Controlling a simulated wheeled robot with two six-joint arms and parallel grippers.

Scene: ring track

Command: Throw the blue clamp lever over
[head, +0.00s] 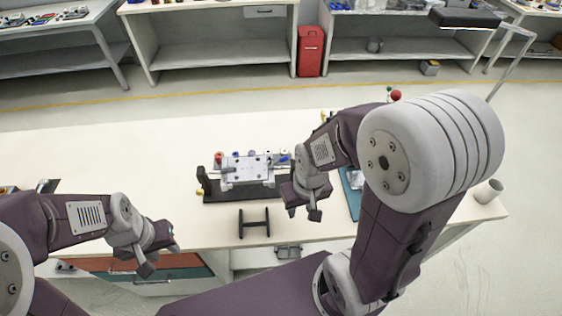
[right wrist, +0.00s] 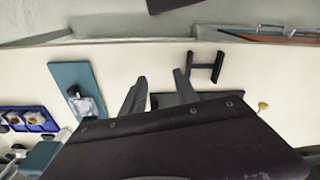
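A fixture with a pale metal plate (head: 247,167) on a black base (head: 235,196) stands on the bench. A small blue part (head: 284,158), apparently the blue clamp lever, shows at the plate's right end, too small to tell its position. My right gripper (head: 303,212) is open and empty, just right of and in front of the fixture, apart from the blue part. In the right wrist view its two fingers (right wrist: 158,92) stand apart; my own wrist hides most of the fixture and I cannot see the lever. My left gripper (head: 160,262) is open and empty at the bench's front left.
A black H-shaped stand (head: 254,223) sits before the fixture; it also shows in the right wrist view (right wrist: 205,68). A teal board (right wrist: 75,85) lies right of the fixture.

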